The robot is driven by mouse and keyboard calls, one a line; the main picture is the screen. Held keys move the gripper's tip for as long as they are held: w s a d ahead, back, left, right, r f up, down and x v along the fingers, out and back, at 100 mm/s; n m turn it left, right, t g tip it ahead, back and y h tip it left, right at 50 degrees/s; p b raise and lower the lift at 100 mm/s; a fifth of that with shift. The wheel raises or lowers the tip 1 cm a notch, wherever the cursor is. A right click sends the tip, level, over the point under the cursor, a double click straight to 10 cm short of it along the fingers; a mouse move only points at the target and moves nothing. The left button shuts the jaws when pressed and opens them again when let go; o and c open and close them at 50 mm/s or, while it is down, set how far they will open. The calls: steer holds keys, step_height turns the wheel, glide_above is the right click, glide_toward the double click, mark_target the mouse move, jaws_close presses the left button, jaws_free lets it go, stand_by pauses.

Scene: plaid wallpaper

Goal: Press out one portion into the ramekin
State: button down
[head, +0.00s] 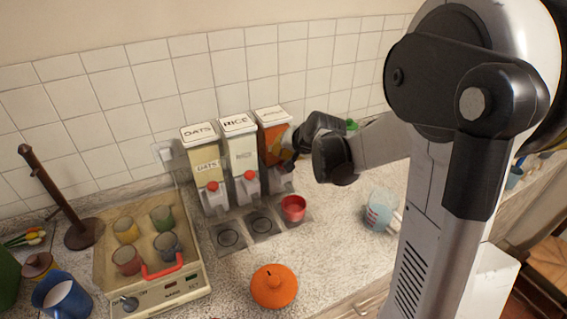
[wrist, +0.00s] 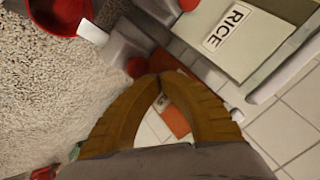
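The red ramekin (head: 293,207) stands on the counter at the foot of the right-hand dispenser (head: 271,117), which has orange contents. In the wrist view the ramekin (wrist: 62,14) is cut off at the upper left. My gripper (head: 291,158) is in front of this dispenser and hides part of its front. In the wrist view the tan fingers of my gripper (wrist: 160,82) meet at their tips with nothing visible between them. A red knob (wrist: 137,67) is just beside the fingertips; I cannot tell whether they touch it.
The OATS dispenser (head: 203,152) and RICE dispenser (head: 240,146) stand to the left, close together. A measuring jug (head: 380,211) is at right.

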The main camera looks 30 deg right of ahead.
mark_target(281, 162)
steer(key=shift+f, duration=0.15)
steer(key=shift+f+b, duration=0.3)
steer(key=shift+b, duration=0.1)
steer(key=shift+f+b, duration=0.6)
steer(key=shift+f, duration=0.1)
stand_by(0.8)
steer(key=shift+r, duration=0.15)
steer(key=shift+r+p, duration=0.9)
steer(key=shift+r, duration=0.15)
steer(key=shift+r+p, duration=1.9)
steer(key=shift+r, duration=0.65)
steer(key=shift+f, duration=0.1)
